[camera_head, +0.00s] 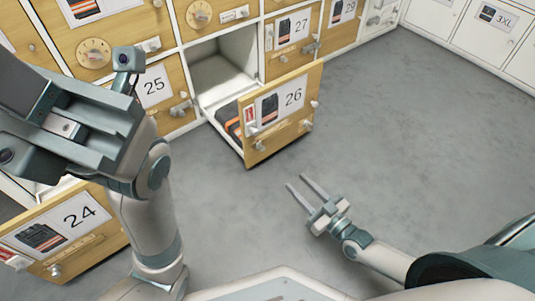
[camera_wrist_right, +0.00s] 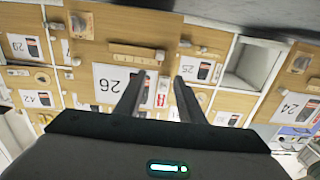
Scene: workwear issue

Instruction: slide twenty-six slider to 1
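The twenty-six drawer (camera_head: 293,116) is pulled out, with black and orange workwear inside. Its front has a "26" label, a red mark at the label's left end, and several pale knobs. A light slider strip runs low on the front; its setting is too small to read. In the right wrist view, the drawer front (camera_wrist_right: 112,85) appears upside down, with a slotted wooden slider strip (camera_wrist_right: 137,52) and a knob by one end. My right gripper (camera_head: 305,187) is open and empty, in front of and below the drawer, apart from it.
An empty white compartment (camera_head: 226,66) is open behind the twenty-six drawer. The twenty-four drawer (camera_head: 72,228) also stands out at lower left. Drawer 25 (camera_head: 160,88) and drawer 27 (camera_head: 292,42) are shut. Grey floor (camera_head: 420,130) is clear to the right.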

